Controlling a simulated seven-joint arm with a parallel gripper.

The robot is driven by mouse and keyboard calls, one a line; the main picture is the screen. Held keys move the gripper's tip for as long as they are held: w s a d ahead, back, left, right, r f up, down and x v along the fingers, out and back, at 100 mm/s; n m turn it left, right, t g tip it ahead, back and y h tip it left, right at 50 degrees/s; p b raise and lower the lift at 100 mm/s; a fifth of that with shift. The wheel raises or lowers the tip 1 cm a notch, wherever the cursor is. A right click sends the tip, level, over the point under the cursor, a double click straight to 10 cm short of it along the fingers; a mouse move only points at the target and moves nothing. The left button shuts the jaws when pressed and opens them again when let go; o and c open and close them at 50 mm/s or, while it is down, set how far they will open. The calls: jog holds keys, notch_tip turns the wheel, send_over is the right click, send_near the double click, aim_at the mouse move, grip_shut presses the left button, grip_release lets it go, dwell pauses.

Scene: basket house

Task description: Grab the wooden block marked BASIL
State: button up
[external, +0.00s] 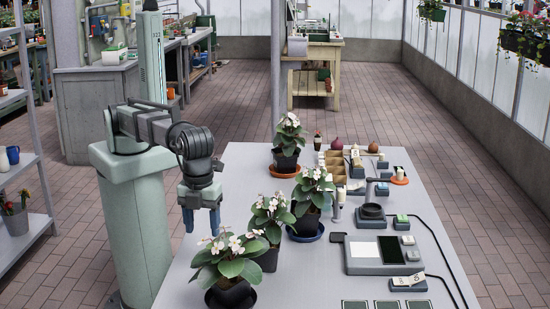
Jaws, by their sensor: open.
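My gripper (201,222) hangs over the left edge of the grey table (315,270), fingers pointing down, open and empty. It is left of the potted plants and well apart from the small items on the right. No block with a readable BASIL marking shows. A white tag with a dark mark (355,152) stands by a wooden compartment box (334,157) at the far right of the table.
Several white-flowered potted plants, including a near one (230,270) and a middle one (312,190), stand between my gripper and the right side.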

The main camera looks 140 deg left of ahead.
aim_at(206, 258)
notch_tip(206, 258, down, 11)
jog(key=shift+w+r, duration=0.15)
jog(key=shift+r, duration=0.05)
grip_shut()
dwell(0.9)
jog(key=shift+r, duration=0.15)
